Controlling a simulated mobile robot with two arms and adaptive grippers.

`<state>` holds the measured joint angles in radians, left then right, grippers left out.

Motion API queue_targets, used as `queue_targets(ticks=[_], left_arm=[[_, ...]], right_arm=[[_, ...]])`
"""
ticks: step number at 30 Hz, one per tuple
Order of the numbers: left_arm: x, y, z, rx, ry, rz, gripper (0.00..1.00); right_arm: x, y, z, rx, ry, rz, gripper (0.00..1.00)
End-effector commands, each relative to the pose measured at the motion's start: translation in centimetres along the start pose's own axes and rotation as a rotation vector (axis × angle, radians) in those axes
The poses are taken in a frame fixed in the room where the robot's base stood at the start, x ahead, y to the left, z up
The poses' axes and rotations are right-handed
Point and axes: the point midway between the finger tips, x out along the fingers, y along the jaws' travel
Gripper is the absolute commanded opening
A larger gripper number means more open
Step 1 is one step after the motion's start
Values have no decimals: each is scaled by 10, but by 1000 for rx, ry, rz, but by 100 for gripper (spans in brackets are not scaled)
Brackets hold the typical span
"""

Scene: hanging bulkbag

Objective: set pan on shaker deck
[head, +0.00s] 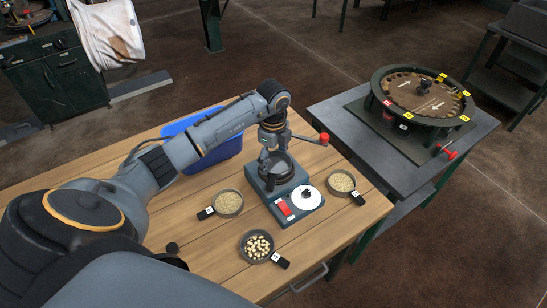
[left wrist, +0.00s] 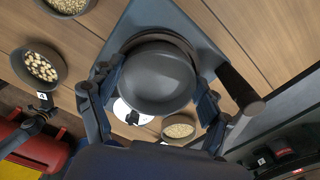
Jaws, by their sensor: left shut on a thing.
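A dark grey round pan (left wrist: 158,77) sits between the fingers of my left gripper (head: 275,152), which is shut on it. The left wrist view shows its round surface close up, with a dark handle (left wrist: 238,86) out to the right; in the head view a bar with a red end (head: 322,138) sticks out there. The pan is over the back part of the blue-grey shaker (head: 293,215), partly hidden by the gripper. I cannot tell whether it touches the deck. The shaker has a red switch (head: 284,208) and a white dial (head: 309,201) at its front. My right gripper is not in view.
Around the shaker stand pans of pale grain (head: 229,203), large nut-like pieces (head: 257,246) and fine grain (head: 341,181). A blue bin (head: 217,155) is behind my left arm. A round slotted fixture (head: 420,95) stands on a grey table at right. The wooden bench's left part is clear.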

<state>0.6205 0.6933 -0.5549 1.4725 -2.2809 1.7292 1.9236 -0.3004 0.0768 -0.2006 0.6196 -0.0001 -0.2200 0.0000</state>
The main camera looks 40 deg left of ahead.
Motion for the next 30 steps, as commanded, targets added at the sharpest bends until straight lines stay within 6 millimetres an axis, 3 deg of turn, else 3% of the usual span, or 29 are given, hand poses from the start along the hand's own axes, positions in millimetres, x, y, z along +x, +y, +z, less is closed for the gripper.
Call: queue_targets(ticks=[4, 5, 7, 24, 30], left_arm=[[0, 0, 0, 0, 0, -1, 42], [0, 0, 0, 0, 0, -1, 84], [0, 0, 0, 0, 0, 0, 98], [0, 0, 0, 0, 0, 0, 100], [-10, 0, 0, 0, 0, 0, 100]], right_arm=[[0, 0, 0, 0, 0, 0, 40], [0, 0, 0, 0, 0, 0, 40], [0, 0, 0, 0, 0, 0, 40], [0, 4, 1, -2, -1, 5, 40], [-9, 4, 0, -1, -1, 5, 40]])
